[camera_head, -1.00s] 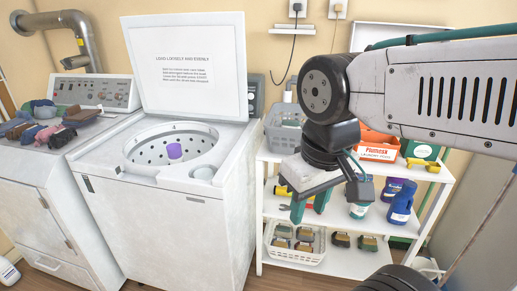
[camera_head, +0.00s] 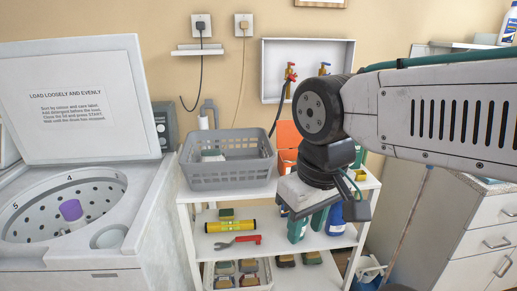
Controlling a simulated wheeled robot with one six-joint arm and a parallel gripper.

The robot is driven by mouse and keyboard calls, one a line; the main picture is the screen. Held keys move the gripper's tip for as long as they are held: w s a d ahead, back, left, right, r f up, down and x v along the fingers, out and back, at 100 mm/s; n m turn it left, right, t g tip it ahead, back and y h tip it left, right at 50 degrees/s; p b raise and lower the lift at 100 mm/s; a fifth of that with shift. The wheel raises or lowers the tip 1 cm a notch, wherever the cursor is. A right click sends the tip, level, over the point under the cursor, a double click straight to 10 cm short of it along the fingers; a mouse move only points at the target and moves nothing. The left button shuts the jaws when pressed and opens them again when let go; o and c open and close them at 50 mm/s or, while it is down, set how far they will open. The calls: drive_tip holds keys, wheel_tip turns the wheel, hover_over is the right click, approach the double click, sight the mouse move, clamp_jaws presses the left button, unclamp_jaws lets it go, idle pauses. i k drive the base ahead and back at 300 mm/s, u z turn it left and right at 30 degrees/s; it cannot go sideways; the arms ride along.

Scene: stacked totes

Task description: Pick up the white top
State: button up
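I cannot make out a white top for certain. A small white-and-green item (camera_head: 212,155) lies in the grey basket (camera_head: 232,178) on the shelf's upper level; it is too small to identify.
The open washer (camera_head: 68,259) with a purple agitator cap (camera_head: 71,210) stands left. The white shelf (camera_head: 185,208) holds a yellow level (camera_head: 230,227), a red-handled wrench (camera_head: 238,242) and a lower bin (camera_head: 210,275). A drawer cabinet (camera_head: 480,230) stands right.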

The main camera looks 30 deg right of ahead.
sight(208, 155)
drive_tip(key=z, duration=0.45)
drive_tip(key=i, duration=1.2)
drive_tip(key=u, duration=0.4)
